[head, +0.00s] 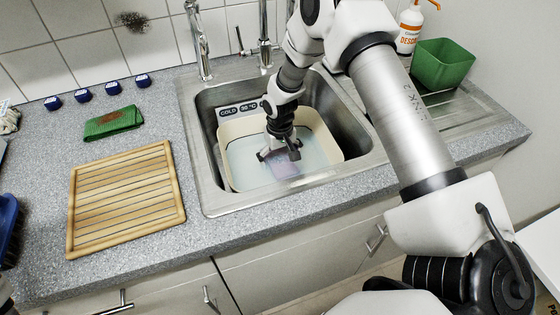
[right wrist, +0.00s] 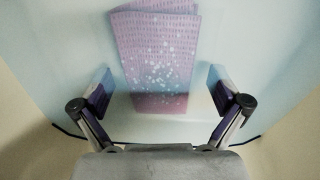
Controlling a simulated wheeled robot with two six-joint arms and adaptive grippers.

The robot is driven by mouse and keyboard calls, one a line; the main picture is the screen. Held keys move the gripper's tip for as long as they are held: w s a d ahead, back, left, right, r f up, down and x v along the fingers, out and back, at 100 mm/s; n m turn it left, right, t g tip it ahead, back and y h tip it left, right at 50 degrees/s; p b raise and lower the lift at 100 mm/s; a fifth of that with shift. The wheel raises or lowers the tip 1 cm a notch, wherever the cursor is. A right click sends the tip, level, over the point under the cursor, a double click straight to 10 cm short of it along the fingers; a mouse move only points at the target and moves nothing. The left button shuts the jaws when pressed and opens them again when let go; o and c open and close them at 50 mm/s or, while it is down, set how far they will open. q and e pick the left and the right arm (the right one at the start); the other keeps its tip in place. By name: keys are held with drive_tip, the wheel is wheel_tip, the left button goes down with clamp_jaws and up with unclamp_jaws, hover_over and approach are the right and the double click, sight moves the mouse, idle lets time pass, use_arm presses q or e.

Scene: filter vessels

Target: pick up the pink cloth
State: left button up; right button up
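The pink cloth (right wrist: 155,50) lies folded under bluish water, with pale specks over its middle. In the head view the cloth (head: 287,171) shows as a faint pinkish patch in a cream basin (head: 336,146) set in the sink. My right gripper (head: 279,156) reaches down into the basin, just above and behind the cloth. In the right wrist view the fingers of my right gripper (right wrist: 160,92) are wide apart, one on each side of the cloth's near part, with nothing between them held. Whether the fingertips touch the water is unclear.
The steel sink (head: 208,190) surrounds the basin, with a tap (head: 198,40) behind. A label (head: 240,109) reads "COLD 30 °C". A wooden slatted board (head: 127,197), a green cloth (head: 113,122) and several blue caps lie left. A green tub (head: 443,63) and spray bottle (head: 409,28) stand right.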

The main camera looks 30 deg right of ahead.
drive_tip(key=c, duration=0.4)
drive_tip(key=shift+f, duration=0.1)
drive_tip(key=shift+c, duration=0.7)
drive_tip(key=shift+c, duration=0.4)
